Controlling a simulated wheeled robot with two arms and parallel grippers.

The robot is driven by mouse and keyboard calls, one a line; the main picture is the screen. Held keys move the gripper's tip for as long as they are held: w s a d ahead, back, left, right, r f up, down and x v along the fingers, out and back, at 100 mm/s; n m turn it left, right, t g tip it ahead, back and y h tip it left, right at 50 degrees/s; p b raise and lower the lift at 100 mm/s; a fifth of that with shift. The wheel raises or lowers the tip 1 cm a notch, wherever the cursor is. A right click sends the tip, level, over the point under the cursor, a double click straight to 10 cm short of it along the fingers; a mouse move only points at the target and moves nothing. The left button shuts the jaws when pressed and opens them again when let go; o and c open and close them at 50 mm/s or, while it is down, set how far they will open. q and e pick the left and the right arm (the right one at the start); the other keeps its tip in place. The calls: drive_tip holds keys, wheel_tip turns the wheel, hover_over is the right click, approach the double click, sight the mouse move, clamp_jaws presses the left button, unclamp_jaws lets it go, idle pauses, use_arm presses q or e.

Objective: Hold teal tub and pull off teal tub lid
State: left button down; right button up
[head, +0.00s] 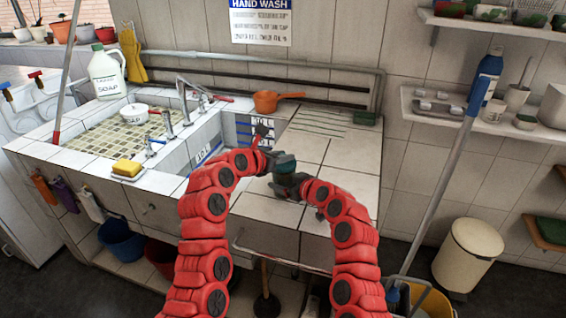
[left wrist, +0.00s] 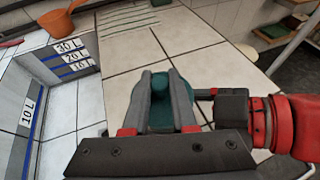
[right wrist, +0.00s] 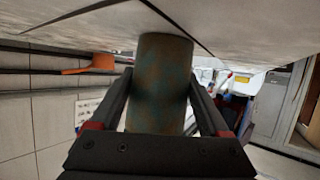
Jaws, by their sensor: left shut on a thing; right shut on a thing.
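The teal tub (head: 289,180) is a small mottled grey-teal cylinder above the tiled counter near its front right. It also shows in the right wrist view (right wrist: 165,70), where my right gripper (head: 300,186) is shut on its sides. The teal tub lid (head: 284,161) is dark teal with a round knob and shows at the tub's top. It also shows in the left wrist view (left wrist: 158,117) between the fingers of my left gripper (head: 272,160), which is shut on it. I cannot tell whether there is a gap between lid and tub.
The sink basin (head: 205,150) with depth marks opens left of my grippers. An orange pan (head: 268,101) lies at the back. A yellow sponge (head: 127,168) and a soap jug (head: 106,72) are at the left.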

use_arm(q)
wheel_tip(320, 180, up, 8)
drive_tip(key=shift+f, duration=0.1)
use_arm(e)
drive_tip(key=o, duration=1.4)
drive_tip(key=shift+c, duration=0.2)
drive_tip(key=shift+s+r, duration=0.1)
